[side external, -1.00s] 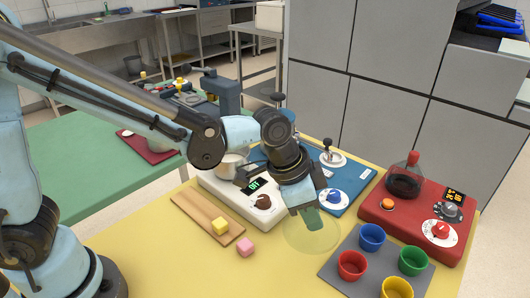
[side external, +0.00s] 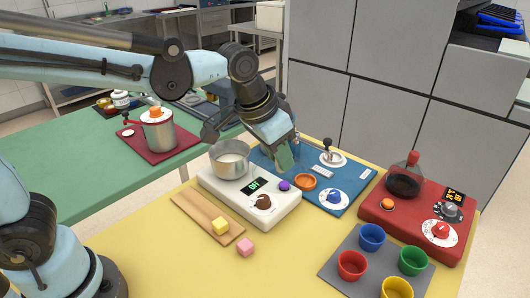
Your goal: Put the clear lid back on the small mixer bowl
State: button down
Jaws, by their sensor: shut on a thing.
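The small metal mixer bowl (side external: 231,166) is open at the top and holds something whitish. It sits at the back end of the white base (side external: 262,207), which has a lit display and a brown knob. My gripper (side external: 284,160), with green fingers pointing down, is to the right of the bowl, over the near edge of the blue unit. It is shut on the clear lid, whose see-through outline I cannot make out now. I cannot tell the lid's tilt or its exact height.
A purple knob (side external: 284,185) and an orange dish (side external: 305,182) are close below my gripper. The blue unit (side external: 350,187) has a lever and dial. A red unit (side external: 415,220) with a flask is at right. A wooden board (side external: 208,219) lies left; a lidded pot (side external: 158,132) stands behind.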

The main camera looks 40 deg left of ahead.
jog(key=w+a+r+n+y, duration=0.1)
jog(key=a+r+n, duration=0.15)
jog(key=a, duration=0.65)
jog(key=w+a+r+n+y, duration=0.1)
jog(key=a+n, duration=0.3)
jog(key=a, duration=0.4)
notch_tip(320, 180, down, 6)
jog(key=shift+a+f, duration=0.15)
jog(key=shift+f, duration=0.2)
dwell(1.4)
jog(key=shift+c, duration=1.9)
grip_release()
notch_tip(320, 180, up, 7)
